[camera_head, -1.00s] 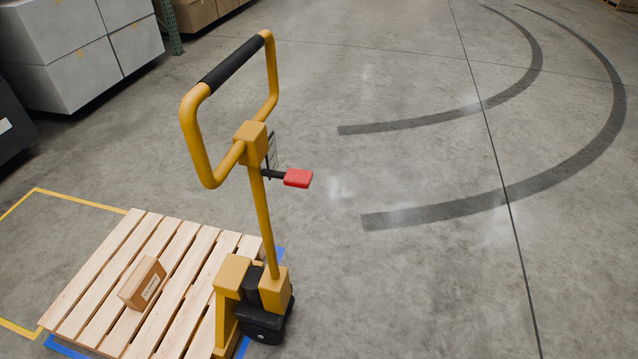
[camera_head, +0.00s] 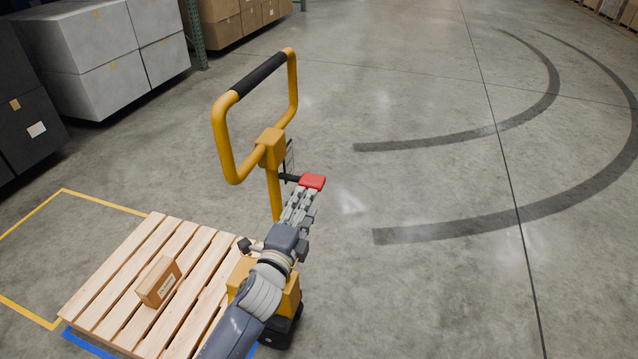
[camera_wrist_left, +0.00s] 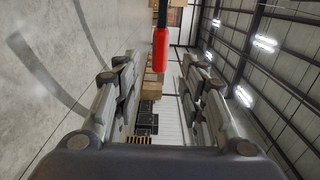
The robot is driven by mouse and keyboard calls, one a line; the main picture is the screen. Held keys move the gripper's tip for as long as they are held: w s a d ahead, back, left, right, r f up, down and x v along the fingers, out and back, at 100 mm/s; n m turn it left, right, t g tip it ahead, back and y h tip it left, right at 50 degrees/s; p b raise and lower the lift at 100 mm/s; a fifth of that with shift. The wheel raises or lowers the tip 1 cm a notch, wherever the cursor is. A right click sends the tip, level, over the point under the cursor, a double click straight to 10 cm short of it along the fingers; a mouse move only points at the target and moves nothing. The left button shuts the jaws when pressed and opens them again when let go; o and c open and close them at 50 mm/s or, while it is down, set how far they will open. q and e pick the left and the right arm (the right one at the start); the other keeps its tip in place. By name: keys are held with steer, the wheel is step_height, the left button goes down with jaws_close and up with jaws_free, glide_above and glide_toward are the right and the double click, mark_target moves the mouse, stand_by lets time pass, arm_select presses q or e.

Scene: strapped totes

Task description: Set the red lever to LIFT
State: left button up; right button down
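The red lever (camera_head: 313,181) sticks out on a dark arm to the right of the yellow pallet jack's column (camera_head: 274,192), just below the handle. My left gripper (camera_head: 301,194) reaches up from below, its fingertips right under the red lever. In the left wrist view the red lever (camera_wrist_left: 161,45) appears between and beyond the two open fingers of the gripper (camera_wrist_left: 160,64). I cannot tell whether the fingers touch it. A small plate beside the column (camera_head: 290,158) is seen edge-on, so its markings are unreadable. My right gripper is not in view.
The jack's looped yellow handle (camera_head: 223,140) rises above the lever. Wrapped grey blocks (camera_head: 92,60) stand at upper left. The floor to the right is clear, with dark curved marks.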

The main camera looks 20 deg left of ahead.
mark_target(316, 183)
arm_select(q)
steer(key=w, duration=0.8)
steer(key=shift+w+d, duration=0.2)
steer(key=shift+w, duration=0.2)
jaws_close()
